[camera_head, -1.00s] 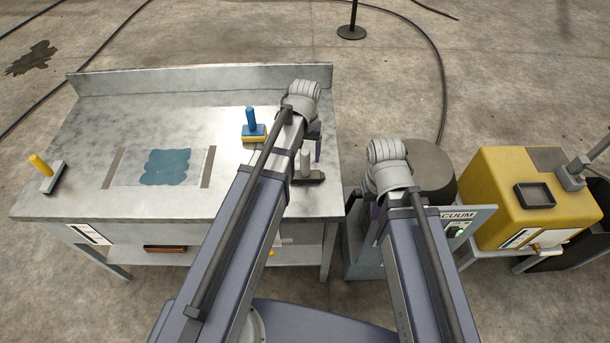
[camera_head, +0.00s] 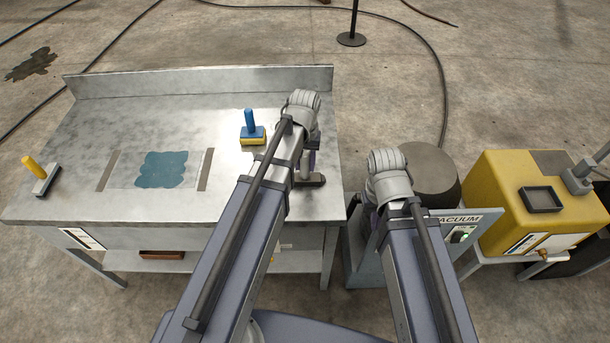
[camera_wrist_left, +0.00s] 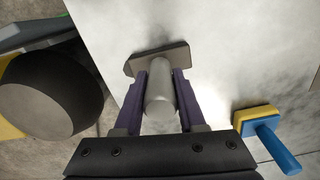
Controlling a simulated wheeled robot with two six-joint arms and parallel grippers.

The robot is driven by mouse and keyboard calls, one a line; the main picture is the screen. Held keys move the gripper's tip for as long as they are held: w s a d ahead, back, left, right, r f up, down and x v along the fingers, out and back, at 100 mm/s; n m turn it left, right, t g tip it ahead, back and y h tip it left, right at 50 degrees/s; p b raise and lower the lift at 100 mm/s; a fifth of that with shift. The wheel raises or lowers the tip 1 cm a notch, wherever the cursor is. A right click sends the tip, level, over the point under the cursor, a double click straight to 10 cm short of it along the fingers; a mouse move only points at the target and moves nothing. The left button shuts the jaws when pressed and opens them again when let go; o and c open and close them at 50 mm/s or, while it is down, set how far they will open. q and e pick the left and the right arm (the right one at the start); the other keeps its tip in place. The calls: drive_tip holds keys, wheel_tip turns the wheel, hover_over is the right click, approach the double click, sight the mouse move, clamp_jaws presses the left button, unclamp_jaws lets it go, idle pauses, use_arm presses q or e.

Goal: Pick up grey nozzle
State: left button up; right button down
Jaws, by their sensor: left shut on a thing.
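The grey nozzle has a light grey round handle (camera_wrist_left: 160,98) and a flat dark grey head (camera_wrist_left: 158,58). In the head view, its head (camera_head: 311,181) rests at the right front of the metal table (camera_head: 90,200). My left gripper (camera_wrist_left: 160,88) has its two purple fingers on either side of the handle and is shut on it. In the head view, my left arm partly hides the handle and the gripper. My right gripper (camera_head: 374,217) is mostly hidden behind its own wrist, so its jaws cannot be made out.
A blue-handled yellow tool (camera_head: 253,136) stands left of my left wrist. A yellow-handled tool (camera_head: 40,175) stands at the table's left edge. The vacuum unit (camera_head: 470,225) and yellow box (camera_head: 510,200) stand to the right.

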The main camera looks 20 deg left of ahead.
use_arm(q)
clamp_jaws()
idle(0.8)
